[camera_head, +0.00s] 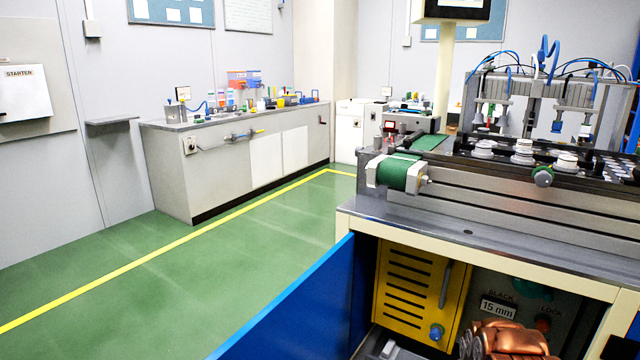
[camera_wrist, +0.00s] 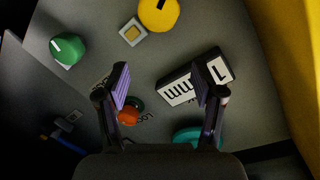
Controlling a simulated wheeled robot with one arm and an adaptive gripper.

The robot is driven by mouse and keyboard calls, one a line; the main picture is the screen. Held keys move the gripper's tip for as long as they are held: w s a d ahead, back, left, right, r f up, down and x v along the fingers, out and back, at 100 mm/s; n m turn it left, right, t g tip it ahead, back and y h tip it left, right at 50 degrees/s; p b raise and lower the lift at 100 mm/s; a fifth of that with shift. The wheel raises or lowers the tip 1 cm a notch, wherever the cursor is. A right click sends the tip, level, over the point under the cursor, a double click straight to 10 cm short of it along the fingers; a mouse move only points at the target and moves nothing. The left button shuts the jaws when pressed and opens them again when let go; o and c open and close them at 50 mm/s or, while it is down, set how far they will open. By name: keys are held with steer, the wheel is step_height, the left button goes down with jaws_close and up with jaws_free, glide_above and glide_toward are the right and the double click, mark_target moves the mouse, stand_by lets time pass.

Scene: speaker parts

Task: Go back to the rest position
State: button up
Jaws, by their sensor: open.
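My gripper (camera_wrist: 167,76) shows in the wrist view with its two purple-padded fingers spread wide apart. Nothing is held between them. The fingers face a dark grey panel with a black-and-white label (camera_wrist: 197,80) near the right finger. I cannot make out the gripper's fingers in the head view. No contact between the fingers and the panel is visible.
The panel carries a yellow round knob (camera_wrist: 158,14), a green knob (camera_wrist: 67,49) and a red-orange knob (camera_wrist: 128,115). A yellow slotted door (camera_head: 412,290) is beside it. A workbench edge (camera_head: 480,232) overhangs the cabinet. Green floor (camera_head: 200,280) is clear at left.

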steer(key=a+r+n+g+y+p, duration=0.2)
steer(key=a+r+y+p, duration=0.15)
steer(key=r, duration=0.65)
steer(key=s+a+r+n+g+y+p, duration=0.3)
steer(key=s+a+r+p, duration=0.2)
steer(key=s+a+r, duration=0.5)
steer(key=s+a+r+n+g+y+p, duration=0.25)
steer(key=s+a+r+p, duration=0.25)
steer(key=a+r, duration=0.8)
steer(key=s+a+r+n+g+p, duration=0.2)
steer(key=s+r, duration=0.4)
steer(key=s, duration=0.6)
steer(key=s+a+r+n+g+y+p, duration=0.1)
steer(key=s+a+r+p, duration=0.4)
steer(key=s, duration=0.7)
steer(key=s+a+r+n+g+y+p, duration=0.1)
steer(key=s+a+r+n+g+p, duration=0.2)
steer(key=s+a+r, duration=0.4)
steer(key=s+r+n+p, duration=0.1)
steer(key=s+n, duration=0.1)
steer(key=s, duration=0.3)
steer(key=shift+s+a+r+g, duration=0.15)
steer(key=shift+a+r+g, duration=0.1)
steer(key=shift+r+g, duration=0.15)
steer(key=shift+s, duration=0.25)
steer(key=shift+c, duration=0.2)
